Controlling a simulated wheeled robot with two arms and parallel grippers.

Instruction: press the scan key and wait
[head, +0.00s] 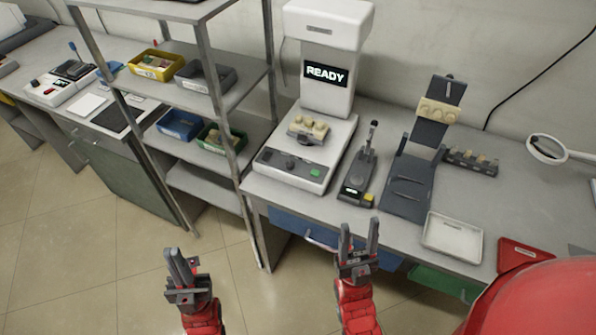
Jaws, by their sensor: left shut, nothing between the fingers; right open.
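The white scanner (328,95) stands on the bench at centre, its black display (325,73) reading READY. A green key (316,173) and dark knobs sit on its front panel (291,165). A tan piece with several rounded bumps (308,127) rests on a small holder on the scanner's bed. My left gripper (182,268) is shut and empty, low at the lower left, in front of the shelf rack and well away from the panel. My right gripper (358,241) is open and empty, in front of the bench edge, below and right of the green key.
A small device with a yellow button (368,199) stands right of the scanner. Beyond it are a dark stand (409,188), a white tray (453,236) and a red tray (524,254). A metal shelf rack (207,72) with coloured bins stands left.

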